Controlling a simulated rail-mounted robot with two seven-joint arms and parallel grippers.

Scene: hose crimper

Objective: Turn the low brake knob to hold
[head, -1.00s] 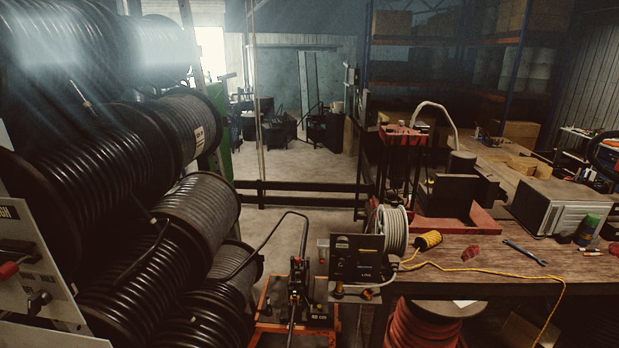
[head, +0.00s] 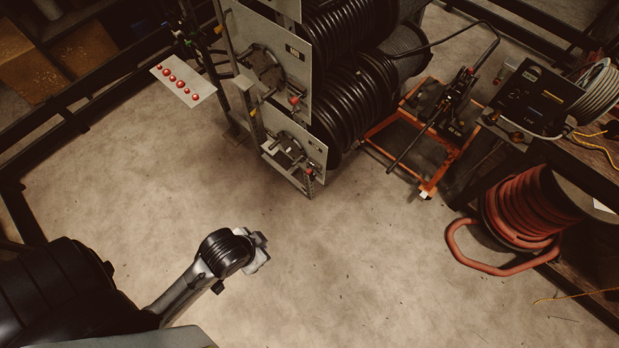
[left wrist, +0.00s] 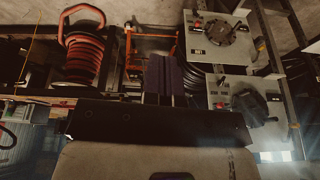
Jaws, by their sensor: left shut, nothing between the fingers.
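The lower reel panel (head: 315,150) is a pale plate on the end of the reel rack, with a dark hub and a small red knob (head: 309,171) near its lower right corner. I cannot read its marks, nor tell which control is the brake knob. The panel (left wrist: 240,55) also shows in the left wrist view, which looks upside down, with a red knob (left wrist: 197,24). My left gripper (head: 262,250) is over bare floor, below and left of the panel in the head view, well apart from it. It is shut and empty. My right gripper is out of view.
A similar upper panel (head: 245,50) sits above. An orange cart (head: 425,190), red hose coil (head: 520,215) and bench (head: 590,165) are at the right. The floor before the rack is clear.

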